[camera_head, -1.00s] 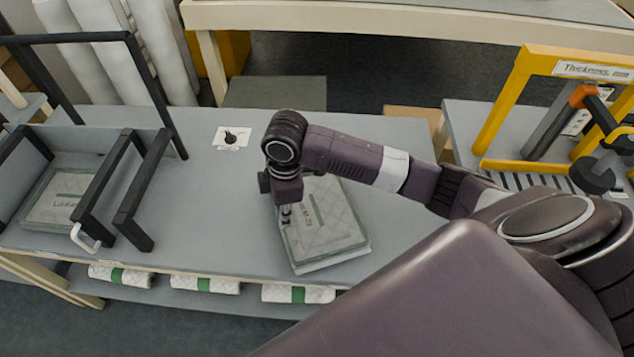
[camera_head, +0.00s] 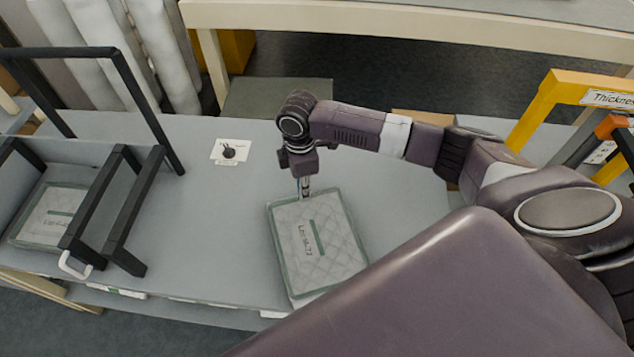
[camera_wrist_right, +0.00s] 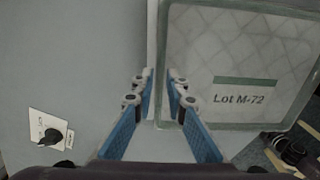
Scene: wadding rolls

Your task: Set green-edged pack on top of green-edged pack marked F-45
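A pale quilted pack with a green edge (camera_head: 335,250) lies on the grey table; its label reads "Lot M-72" in the right wrist view (camera_wrist_right: 238,98). A second green-edged pack (camera_head: 32,231) lies at the left inside a black frame; its label is too small to read surely. My right gripper (camera_head: 305,192) points down at the far edge of the M-72 pack. In the right wrist view its blue fingers (camera_wrist_right: 157,84) are apart, one on each side of that edge, with a gap between the tips. My left gripper is out of view.
Black bars (camera_head: 135,210) stand around the left pack, with a white handle (camera_head: 75,266) at the front. A small plate with a black knob (camera_head: 230,151) sits on the table. Bare table (camera_head: 205,215) lies between frame and pack. A yellow frame (camera_head: 540,105) stands at right.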

